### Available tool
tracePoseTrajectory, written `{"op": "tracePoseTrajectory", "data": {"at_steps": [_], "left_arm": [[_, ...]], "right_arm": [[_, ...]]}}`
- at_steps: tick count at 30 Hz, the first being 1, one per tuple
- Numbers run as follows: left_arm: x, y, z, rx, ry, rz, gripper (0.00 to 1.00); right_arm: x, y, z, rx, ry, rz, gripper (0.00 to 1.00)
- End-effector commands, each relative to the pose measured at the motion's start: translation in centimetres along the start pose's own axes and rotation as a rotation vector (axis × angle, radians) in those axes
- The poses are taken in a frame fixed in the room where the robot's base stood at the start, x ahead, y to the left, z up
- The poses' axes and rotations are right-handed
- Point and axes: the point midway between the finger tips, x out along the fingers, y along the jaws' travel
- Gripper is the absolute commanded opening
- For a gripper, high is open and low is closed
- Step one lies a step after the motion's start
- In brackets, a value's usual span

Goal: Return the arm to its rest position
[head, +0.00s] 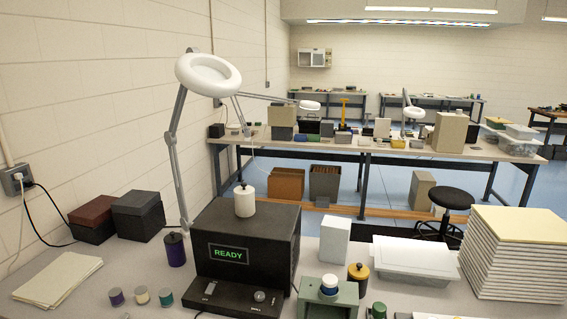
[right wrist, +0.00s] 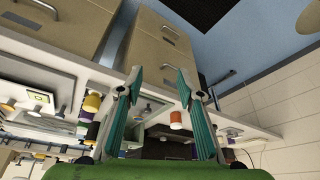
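My right gripper (right wrist: 158,84) shows in the right wrist view. Its two teal-padded fingers stand well apart, with nothing held between them. A bench with small items and tan drawer cabinets (right wrist: 160,48) shows beyond the fingers, in a turned view. Neither of my grippers shows in the head view, and my left gripper is in no view. In the head view, the black badge press (head: 248,232) stands on the near bench. Its screen reads READY, and a white cylinder (head: 244,201) stands on top of it.
The near bench holds a green stand (head: 328,303), a yellow-orange jar (head: 358,279), a lidded clear tub (head: 415,260) and a tall paper stack (head: 512,253). A ring lamp (head: 208,72) rises behind the press. Dark boxes (head: 138,214) and loose sheets (head: 58,279) lie at left.

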Motion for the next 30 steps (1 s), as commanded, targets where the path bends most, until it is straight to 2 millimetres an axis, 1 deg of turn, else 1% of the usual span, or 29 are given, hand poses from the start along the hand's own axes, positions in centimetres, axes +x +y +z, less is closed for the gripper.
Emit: {"op": "tracePoseTrajectory", "data": {"at_steps": [1,6,7,9,17,21,23,30], "left_arm": [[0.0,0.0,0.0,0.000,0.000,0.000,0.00],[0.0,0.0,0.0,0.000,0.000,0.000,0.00],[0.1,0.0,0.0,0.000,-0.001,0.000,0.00],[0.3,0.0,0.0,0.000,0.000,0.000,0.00],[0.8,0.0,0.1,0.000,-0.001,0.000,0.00],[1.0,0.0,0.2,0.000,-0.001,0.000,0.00],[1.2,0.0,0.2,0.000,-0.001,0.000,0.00],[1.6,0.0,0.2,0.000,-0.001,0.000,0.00]], "right_arm": [[-0.5,0.5,1.1,0.033,-0.013,0.019,0.34],[-2.3,2.4,4.5,0.128,-0.057,0.098,0.34],[-2.1,2.7,4.9,0.138,-0.064,0.108,0.34],[0.0,2.7,4.9,0.130,-0.069,0.102,0.34],[6.3,2.9,6.3,0.126,-0.091,0.094,0.34],[9.8,2.9,7.4,0.124,-0.104,0.090,0.34],[11.3,2.9,8.1,0.124,-0.110,0.089,0.34],[16.9,2.8,10.9,0.120,-0.134,0.083,0.34]]}}
